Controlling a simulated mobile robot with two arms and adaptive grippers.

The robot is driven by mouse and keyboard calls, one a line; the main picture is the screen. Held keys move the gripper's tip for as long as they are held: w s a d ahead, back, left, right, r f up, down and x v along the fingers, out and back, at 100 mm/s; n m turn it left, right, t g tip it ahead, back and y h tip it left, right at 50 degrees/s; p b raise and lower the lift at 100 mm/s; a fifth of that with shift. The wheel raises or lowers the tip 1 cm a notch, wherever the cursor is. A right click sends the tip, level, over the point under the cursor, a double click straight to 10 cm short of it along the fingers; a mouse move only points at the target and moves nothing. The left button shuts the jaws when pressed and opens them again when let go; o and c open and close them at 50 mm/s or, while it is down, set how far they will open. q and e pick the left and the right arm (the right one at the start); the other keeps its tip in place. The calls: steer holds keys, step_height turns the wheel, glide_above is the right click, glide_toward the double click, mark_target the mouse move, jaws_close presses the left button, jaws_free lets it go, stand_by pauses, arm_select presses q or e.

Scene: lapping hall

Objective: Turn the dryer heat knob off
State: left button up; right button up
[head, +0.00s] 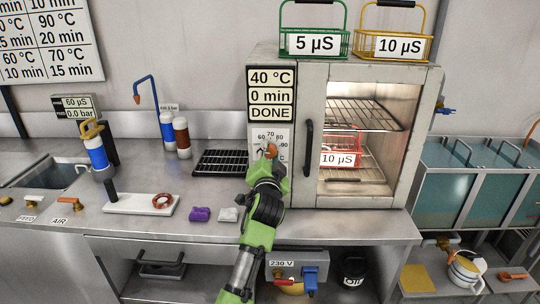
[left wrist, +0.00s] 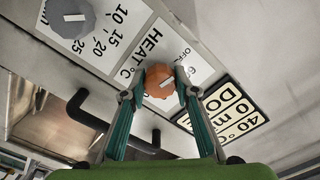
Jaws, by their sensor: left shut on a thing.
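The orange heat knob (head: 271,149) sits on a white dial plate with the numbers 60 to 90, on the dryer's (head: 314,185) left front panel. My left gripper (head: 268,158) reaches up to it and covers part of the dial. In the left wrist view the two fingers of my left gripper (left wrist: 160,82) are closed on both sides of the heat knob (left wrist: 158,75). Its white pointer line slants toward the right of that picture; part of the OFF and number marks is hidden by a finger. My right gripper is not in view.
A display (head: 271,93) above the knob reads 40 °C, 0 min, DONE. A grey knob (left wrist: 69,17) with time marks is near the heat knob. The dryer's dark door handle (head: 309,140) is just right. A black rack (head: 220,162) lies left on the bench.

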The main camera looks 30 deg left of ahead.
arm_select(q)
steer(key=shift+f, duration=0.1)
stand_by(0.4)
steer(key=o, duration=1.1)
steer(key=v, duration=1.2)
steer(key=shift+s, duration=0.1)
